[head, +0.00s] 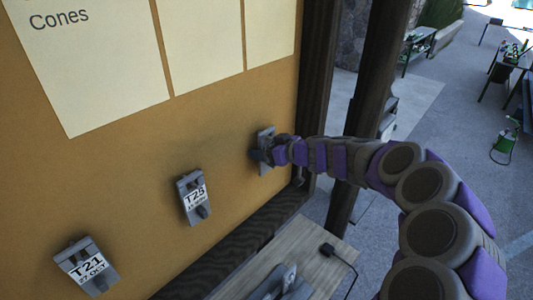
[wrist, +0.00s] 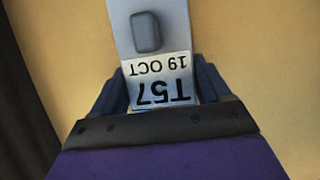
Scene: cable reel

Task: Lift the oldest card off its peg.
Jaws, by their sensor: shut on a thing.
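My gripper (head: 259,156) is at the rightmost card on the board, at the end of my purple and grey arm. In the wrist view its dark fingers stand on both sides of a grey card (wrist: 160,66), shut on its lower part. The card's white label reads T57, 19 OCT, upside down in that view. A grey peg (wrist: 146,32) shows at the card's other end, and the card appears to be on it. Card T21 (head: 87,266), dated 27 OCT, hangs at the lower left. A middle card (head: 194,196) hangs between; its small date is unclear.
Paper sheets, one reading Cones (head: 95,60), are on the tan board (head: 190,125) above the cards. A dark frame post (head: 318,80) stands right of the board. A wooden ledge (head: 300,240) below holds a dark plug with a cable.

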